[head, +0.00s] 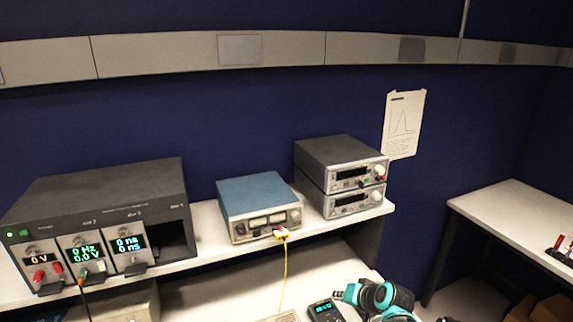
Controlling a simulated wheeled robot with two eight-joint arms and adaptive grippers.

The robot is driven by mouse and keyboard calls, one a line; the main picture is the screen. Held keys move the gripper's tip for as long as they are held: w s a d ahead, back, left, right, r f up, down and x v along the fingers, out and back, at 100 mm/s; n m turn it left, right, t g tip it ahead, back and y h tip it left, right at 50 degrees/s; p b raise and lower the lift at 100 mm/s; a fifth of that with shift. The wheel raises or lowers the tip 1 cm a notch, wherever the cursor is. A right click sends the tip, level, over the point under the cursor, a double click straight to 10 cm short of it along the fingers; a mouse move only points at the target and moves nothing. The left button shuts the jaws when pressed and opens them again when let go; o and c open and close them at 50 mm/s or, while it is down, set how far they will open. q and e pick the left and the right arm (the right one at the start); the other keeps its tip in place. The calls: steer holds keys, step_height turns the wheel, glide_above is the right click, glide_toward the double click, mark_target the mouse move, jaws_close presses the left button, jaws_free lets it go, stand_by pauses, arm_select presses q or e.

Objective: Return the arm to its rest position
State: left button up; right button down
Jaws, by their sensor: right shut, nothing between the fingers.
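My right gripper (345,294) shows at the bottom edge, right of centre, with teal and black parts of my arm behind it. Its fingers are small in the picture and look shut, with nothing held. It is over the lower bench surface, close to a dark handheld meter (325,311) with a lit display. The rest of the right arm is cut off by the frame. My left gripper is not in view.
A shelf (205,222) holds a rack of lit modules (105,215), a blue-topped instrument (258,205) and two stacked grey units (342,175). A yellow cable (285,270) hangs down from the blue-topped instrument. A white side table (515,220) stands at right.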

steer(key=s+r+n+h+b, duration=0.2)
steer(key=s+n+h+b, duration=0.1)
steer(key=s, duration=2)
steer(key=shift+s+n+g+h, duration=0.3)
steer(key=shift+g, duration=0.1)
stand_by(0.7)
